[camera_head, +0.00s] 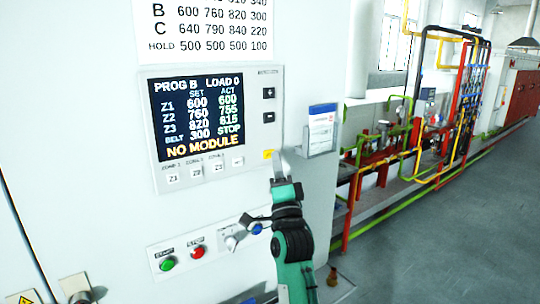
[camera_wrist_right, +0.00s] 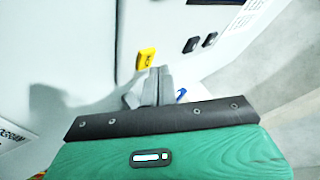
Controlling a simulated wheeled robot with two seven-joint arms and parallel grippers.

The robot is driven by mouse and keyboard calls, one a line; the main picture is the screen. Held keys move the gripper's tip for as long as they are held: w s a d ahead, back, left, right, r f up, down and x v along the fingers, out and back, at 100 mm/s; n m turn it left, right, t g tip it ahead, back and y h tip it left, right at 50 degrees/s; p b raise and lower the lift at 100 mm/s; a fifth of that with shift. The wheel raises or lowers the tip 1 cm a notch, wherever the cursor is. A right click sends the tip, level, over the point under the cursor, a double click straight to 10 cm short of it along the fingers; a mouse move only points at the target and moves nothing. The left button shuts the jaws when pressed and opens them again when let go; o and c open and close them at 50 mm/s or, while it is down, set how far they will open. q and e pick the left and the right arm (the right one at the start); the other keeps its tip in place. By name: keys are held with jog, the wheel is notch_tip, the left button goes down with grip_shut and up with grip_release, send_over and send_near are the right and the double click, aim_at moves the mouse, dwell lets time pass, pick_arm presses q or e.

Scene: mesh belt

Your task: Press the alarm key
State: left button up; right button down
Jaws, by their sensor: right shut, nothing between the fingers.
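The yellow alarm key (camera_head: 268,154) is at the lower right corner of the control panel (camera_head: 255,100) on the white cabinet. It also shows in the right wrist view (camera_wrist_right: 146,58), just beyond the fingertips. My right gripper (camera_head: 283,160) is shut and empty, its fingertips just right of the key in the head view. In the wrist view the fingers (camera_wrist_right: 155,78) point at the panel close to the key, with no contact clearly visible. The panel screen (camera_head: 200,115) reads "NO MODULE". My left gripper is not in view.
Black arrow keys (camera_head: 268,105) sit above the yellow key, and white keys (camera_head: 195,172) below the screen. A card holder (camera_head: 322,135) is right of the panel. Green and red buttons (camera_head: 197,251) and a switch (camera_head: 233,236) are lower down. Open floor lies at right.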

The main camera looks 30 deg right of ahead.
jog(key=shift+w+y, duration=0.3)
jog(key=shift+w, duration=0.25)
dwell(0.6)
jog(key=shift+s, duration=0.8)
jog(key=shift+s+d+p, duration=0.2)
jog(key=shift+s+p, duration=0.1)
jog(key=shift+s, duration=2.2)
